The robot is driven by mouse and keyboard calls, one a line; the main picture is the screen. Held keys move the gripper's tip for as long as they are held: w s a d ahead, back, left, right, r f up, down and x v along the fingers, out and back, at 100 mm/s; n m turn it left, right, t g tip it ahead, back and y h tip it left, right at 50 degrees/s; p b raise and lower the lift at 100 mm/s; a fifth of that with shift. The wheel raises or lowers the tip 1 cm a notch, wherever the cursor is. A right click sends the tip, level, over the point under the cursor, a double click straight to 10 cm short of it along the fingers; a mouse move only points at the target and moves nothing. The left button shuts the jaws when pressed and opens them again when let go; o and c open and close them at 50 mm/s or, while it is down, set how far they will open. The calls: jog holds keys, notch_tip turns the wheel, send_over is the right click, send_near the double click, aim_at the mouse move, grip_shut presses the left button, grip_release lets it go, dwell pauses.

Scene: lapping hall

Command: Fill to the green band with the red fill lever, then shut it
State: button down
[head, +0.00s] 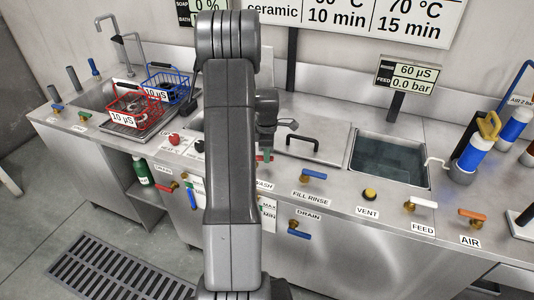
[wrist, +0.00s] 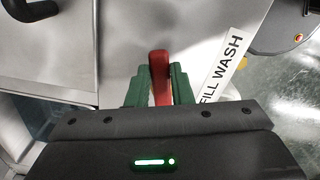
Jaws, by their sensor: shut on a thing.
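The red fill lever (wrist: 160,80) stands between the two green fingers of my gripper (wrist: 160,72) in the wrist view. The fingers are shut on it, one on each side. The FILL WASH label (wrist: 222,66) lies just right of the lever. In the head view my gripper (head: 265,156) is at the counter's front edge, right of my arm, with only a bit of red showing. A white MAX label plate (head: 268,214) on the front panel is partly hidden by my arm. The wash tank's water level and the green band cannot be made out.
A closed lid with a black handle (head: 316,142) and an open water-filled tank (head: 388,160) lie to the right. The blue fill-rinse lever (head: 313,175) is close by on the right. Red (head: 137,108) and blue (head: 168,82) wire baskets stand at left.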

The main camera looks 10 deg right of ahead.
jog(key=shift+s+a+f+m+b, duration=0.1)
jog(key=shift+s+m+b, duration=0.15)
jog(key=shift+m, duration=0.25)
jog(key=shift+s+a+m+b, duration=0.15)
jog(key=shift+s+m+b, duration=0.1)
jog(key=shift+m, duration=0.45)
jog(key=shift+s+a+m+b, duration=0.1)
jog(key=shift+s+m+b, duration=0.15)
jog(key=shift+m, duration=0.45)
jog(key=c, duration=1.3)
grip_release()
notch_tip(320, 180, up, 14)
